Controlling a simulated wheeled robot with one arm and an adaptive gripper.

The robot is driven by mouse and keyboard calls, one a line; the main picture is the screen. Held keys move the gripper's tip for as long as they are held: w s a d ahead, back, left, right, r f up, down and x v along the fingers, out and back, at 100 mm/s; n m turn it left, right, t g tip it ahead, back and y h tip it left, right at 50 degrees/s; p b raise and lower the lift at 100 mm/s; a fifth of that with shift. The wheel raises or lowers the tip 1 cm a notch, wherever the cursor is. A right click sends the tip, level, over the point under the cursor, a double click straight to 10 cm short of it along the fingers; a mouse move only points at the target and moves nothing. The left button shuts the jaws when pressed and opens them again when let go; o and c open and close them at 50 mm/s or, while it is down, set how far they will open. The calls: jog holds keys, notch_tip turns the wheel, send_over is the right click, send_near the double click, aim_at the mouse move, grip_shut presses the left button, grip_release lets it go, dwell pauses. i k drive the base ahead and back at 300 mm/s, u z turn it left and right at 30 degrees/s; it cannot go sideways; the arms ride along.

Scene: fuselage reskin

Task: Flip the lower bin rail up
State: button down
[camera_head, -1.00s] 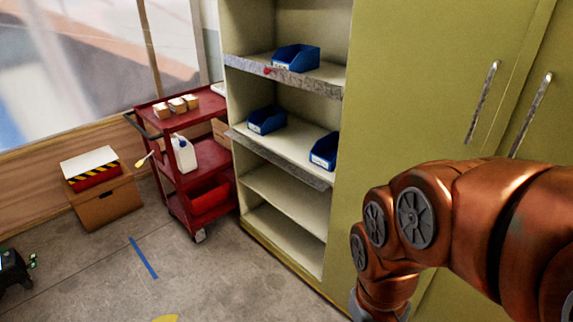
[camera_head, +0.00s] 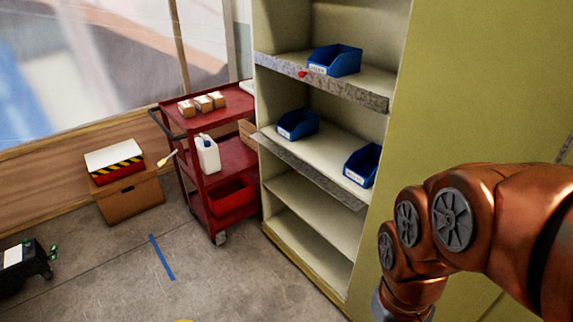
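The lower bin rail (camera_head: 312,171) is a grey metal strip along the front edge of the middle shelf. It slopes outward and down, below the level of the bins. Two blue bins stand on that shelf, one at the left (camera_head: 297,124) and one at the right (camera_head: 362,165). The upper rail (camera_head: 335,86), with a red knob (camera_head: 303,73), stands up along the shelf above, in front of another blue bin (camera_head: 335,60). My copper-coloured arm is at the lower right, in front of the cabinet door. My gripper is out of view below the frame.
A red cart (camera_head: 212,158) with small boxes and a white jug stands left of the cabinet. A cardboard box (camera_head: 129,197) with a striped case on it is by the wall. The floor (camera_head: 215,280) in front of the shelves is clear.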

aim_at(346, 198)
jog(key=u, duration=0.65)
jog(key=i, duration=0.85)
jog(key=u, duration=1)
